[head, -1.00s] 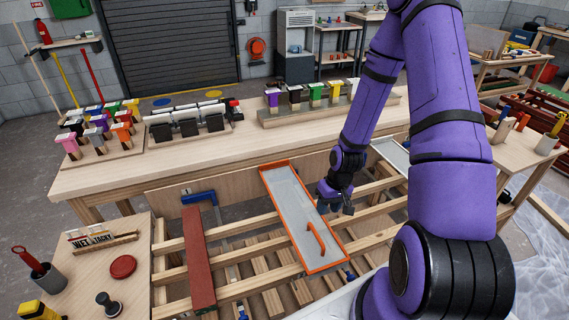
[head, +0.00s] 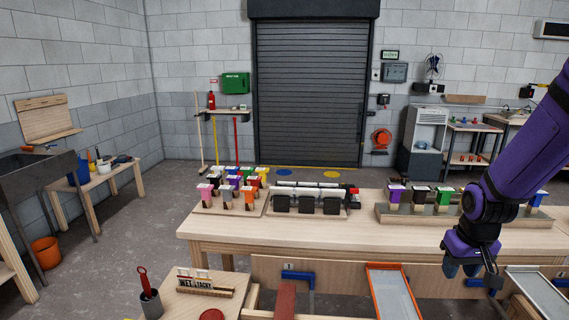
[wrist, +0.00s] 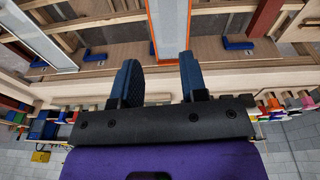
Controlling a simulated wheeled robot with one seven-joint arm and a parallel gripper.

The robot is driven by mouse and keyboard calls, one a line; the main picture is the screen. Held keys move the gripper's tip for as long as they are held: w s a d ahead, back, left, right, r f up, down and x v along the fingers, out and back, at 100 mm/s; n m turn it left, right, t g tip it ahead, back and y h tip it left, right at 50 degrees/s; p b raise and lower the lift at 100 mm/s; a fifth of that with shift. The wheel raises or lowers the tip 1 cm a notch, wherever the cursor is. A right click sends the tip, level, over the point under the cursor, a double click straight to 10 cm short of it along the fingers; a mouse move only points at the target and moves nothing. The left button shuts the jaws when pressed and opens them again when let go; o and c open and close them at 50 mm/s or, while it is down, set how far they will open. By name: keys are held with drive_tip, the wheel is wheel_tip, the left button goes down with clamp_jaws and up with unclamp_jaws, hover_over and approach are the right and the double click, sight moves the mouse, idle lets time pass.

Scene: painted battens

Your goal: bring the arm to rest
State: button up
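My gripper (head: 472,270) hangs at the right in the head view, fingers pointing down, in front of the workbench's front edge. In the wrist view (wrist: 159,64) its two blue-padded fingers stand apart with nothing between them, so it is open and empty. My purple arm (head: 535,150) reaches in from the right edge, raised clear of the bench. The orange-edged grey tray (head: 393,292) lies below and left of the gripper in the head view, apart from it.
The wooden workbench (head: 330,236) carries several coloured-handled brushes in racks, and black holders (head: 307,204). A second grey tray (head: 540,293) lies right of the gripper. A small table (head: 195,300) with a red-handled tool in a cup stands front left. Floor at left is open.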

drive_tip(key=s+a+r+t, duration=0.1)
drive_tip(key=s+a+r, duration=0.3)
drive_tip(key=s+r, duration=0.5)
drive_tip(key=s+a+r+t, duration=0.2)
drive_tip(key=s+a+r, duration=0.2)
drive_tip(key=s+r, duration=0.5)
drive_tip(key=shift+r+t, duration=0.3)
drive_tip(key=shift+r, duration=2.05)
